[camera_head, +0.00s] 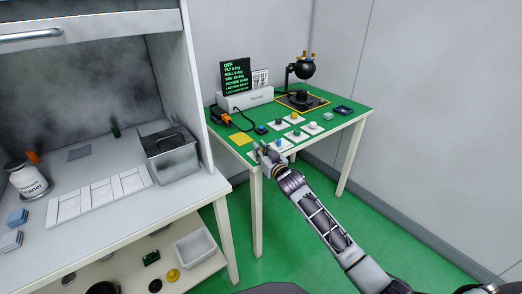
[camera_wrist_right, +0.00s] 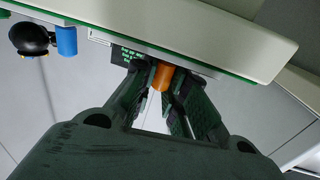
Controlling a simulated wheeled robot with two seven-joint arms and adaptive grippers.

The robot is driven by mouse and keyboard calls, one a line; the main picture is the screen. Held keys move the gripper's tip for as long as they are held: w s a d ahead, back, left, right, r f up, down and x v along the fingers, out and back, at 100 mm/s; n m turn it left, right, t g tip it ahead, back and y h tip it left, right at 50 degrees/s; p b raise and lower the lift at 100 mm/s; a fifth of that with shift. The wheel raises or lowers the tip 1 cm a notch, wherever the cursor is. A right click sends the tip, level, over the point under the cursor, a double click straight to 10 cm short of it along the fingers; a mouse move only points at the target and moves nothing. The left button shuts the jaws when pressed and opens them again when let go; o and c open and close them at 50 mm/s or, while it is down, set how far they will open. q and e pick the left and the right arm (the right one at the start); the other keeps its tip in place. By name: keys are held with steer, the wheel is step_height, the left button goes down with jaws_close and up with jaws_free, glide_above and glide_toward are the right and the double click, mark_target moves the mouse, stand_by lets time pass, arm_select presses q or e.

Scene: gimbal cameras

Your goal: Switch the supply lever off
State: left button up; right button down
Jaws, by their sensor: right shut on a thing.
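My right gripper (camera_head: 262,150) is at the near edge of the green table (camera_head: 325,138), over a white plate there. In the right wrist view, the fingers of my right gripper (camera_wrist_right: 163,86) are shut around an orange handle (camera_wrist_right: 162,76), which looks like the supply lever. The fingers hide most of it in the head view, so I cannot tell its angle. A blue handle (camera_wrist_right: 66,41) stands apart beside it in the wrist view; a small blue piece (camera_head: 278,142) also shows right of the gripper in the head view. My left gripper is not in view.
A lit display (camera_head: 235,76) and a black ball-shaped camera (camera_head: 304,68) stand at the table's back. An orange device (camera_head: 221,117) and several small plates with knobs lie nearer. A cabinet with a grey bin (camera_head: 172,155) stands left. Green floor is clear on the right.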

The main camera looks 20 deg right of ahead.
steer(key=c, duration=1.4)
jaws_free()
steer(key=shift+a+r, duration=0.1)
steer(key=shift+a, duration=0.4)
steer(key=shift+d, duration=0.2)
steer(key=shift+s+d, duration=0.4)
steer(key=shift+s, duration=1.55)
steer(key=shift+s+d, duration=0.35)
steer(key=shift+s, duration=1.6)
steer(key=shift+s+d, duration=0.4)
steer(key=shift+s, duration=1.55)
